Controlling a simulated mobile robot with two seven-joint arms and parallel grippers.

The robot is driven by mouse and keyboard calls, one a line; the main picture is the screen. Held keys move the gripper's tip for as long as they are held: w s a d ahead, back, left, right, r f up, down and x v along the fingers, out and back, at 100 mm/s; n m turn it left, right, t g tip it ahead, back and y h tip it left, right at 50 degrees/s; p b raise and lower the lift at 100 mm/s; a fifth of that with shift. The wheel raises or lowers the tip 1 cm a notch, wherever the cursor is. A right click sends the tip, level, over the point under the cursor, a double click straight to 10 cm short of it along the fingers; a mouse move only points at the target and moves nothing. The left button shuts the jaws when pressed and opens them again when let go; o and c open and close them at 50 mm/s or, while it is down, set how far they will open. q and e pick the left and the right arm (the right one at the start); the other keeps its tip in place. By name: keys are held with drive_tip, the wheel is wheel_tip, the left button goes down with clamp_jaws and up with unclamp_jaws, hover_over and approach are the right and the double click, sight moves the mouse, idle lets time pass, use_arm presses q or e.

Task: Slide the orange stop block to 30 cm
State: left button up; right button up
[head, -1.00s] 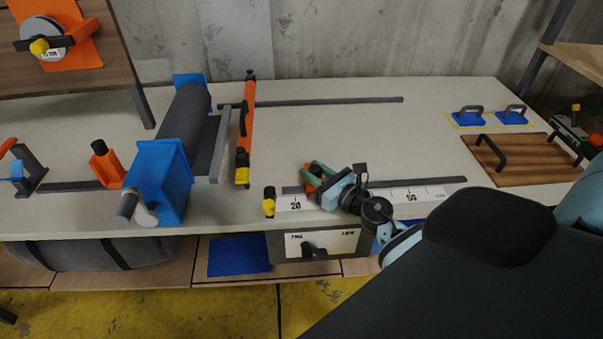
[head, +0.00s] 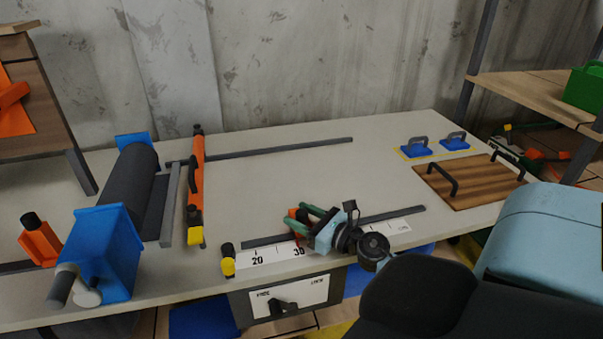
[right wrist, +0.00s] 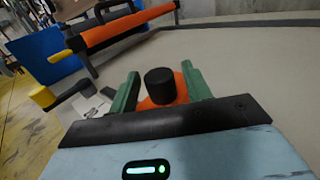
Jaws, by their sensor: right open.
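The orange stop block (head: 303,215) is on the dark rail behind the white scale strip (head: 280,252), close to the printed 30; its exact reading is hard to tell. In the right wrist view the block (right wrist: 148,104) has a black knob on top and sits between the two green fingers. My right gripper (head: 307,217) is open around the block, one finger on each side. Whether a finger touches it cannot be told. The gripper's body covers the scale just right of 30. My left gripper is not in view.
A black and yellow knob (head: 228,261) stands at the strip's left end. A blue-ended roller (head: 105,245) and an orange bar (head: 197,175) are on the left. A wooden board with black handles (head: 470,182) lies on the right. The table middle is clear.

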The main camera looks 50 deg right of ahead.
sight(307, 220)
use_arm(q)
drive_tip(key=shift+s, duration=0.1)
use_arm(e)
drive_tip(key=s, duration=0.2)
drive_tip(key=s+b, duration=0.1)
drive_tip(key=s, duration=0.1)
drive_tip(key=s+d, duration=0.1)
drive_tip(key=s, duration=0.2)
drive_tip(key=shift+f+b, duration=0.15)
drive_tip(key=shift+b, duration=0.25)
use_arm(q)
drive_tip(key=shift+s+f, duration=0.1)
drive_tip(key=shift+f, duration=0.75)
use_arm(e)
drive_tip(key=shift+s, duration=0.35)
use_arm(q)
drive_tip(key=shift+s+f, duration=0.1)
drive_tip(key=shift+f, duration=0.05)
